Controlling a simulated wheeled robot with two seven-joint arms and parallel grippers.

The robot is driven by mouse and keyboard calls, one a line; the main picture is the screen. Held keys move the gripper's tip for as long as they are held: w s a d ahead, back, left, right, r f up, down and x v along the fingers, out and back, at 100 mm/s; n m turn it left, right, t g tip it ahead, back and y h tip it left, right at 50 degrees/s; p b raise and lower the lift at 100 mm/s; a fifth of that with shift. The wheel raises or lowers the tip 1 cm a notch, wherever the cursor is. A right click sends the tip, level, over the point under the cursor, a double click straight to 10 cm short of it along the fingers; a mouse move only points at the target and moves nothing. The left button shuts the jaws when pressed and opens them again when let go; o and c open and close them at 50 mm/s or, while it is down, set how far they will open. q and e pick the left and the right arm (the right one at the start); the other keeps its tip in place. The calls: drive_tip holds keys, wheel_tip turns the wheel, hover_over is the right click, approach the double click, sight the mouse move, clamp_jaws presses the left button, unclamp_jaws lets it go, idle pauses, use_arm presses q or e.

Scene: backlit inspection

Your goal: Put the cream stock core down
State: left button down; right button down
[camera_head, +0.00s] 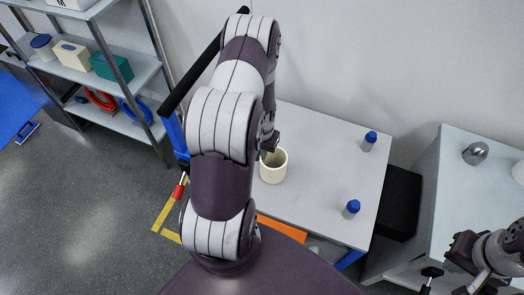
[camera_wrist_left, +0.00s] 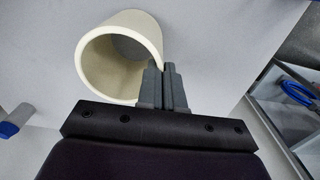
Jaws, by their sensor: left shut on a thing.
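The cream stock core (camera_head: 273,172) is a hollow, open-topped cylinder, upright over the white table. My left gripper (camera_head: 268,147) is shut on the wall of the core, at its rim. In the left wrist view, the fingers (camera_wrist_left: 164,86) are close together at the right side of the core (camera_wrist_left: 151,32), with the wall between them partly hidden. I cannot tell whether the core's base touches the table. My right gripper (camera_head: 446,283) is at the lower right edge, near the grey cabinet, partly cut off; its finger opening is unclear.
Two blue-capped bottles (camera_head: 370,141) (camera_head: 352,209) stand on the right part of the white table (camera_head: 320,160). The tabletop between them and the core is clear. A grey cabinet (camera_head: 450,190) at right bears a metallic knob-like object (camera_head: 475,153). Shelves (camera_head: 135,75) stand at left.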

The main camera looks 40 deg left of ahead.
use_arm(q)
drive_tip(key=shift+f, duration=0.15)
drive_tip(key=shift+f, duration=0.1)
drive_tip(key=c, duration=1.3)
unclamp_jaws()
wheel_tip(320, 180, up, 12)
drive_tip(key=s+d+r+m, duration=0.1)
drive_tip(key=s+d+r, duration=0.2)
drive_tip(key=d+r, duration=0.2)
drive_tip(key=s+d+r+m+t, duration=0.1)
drive_tip(key=d+r, duration=0.5)
drive_tip(key=d, duration=0.6)
drive_tip(key=shift+s+r+m, duration=0.2)
drive_tip(key=shift+s+m, duration=0.6)
drive_tip(key=shift+s, duration=0.1)
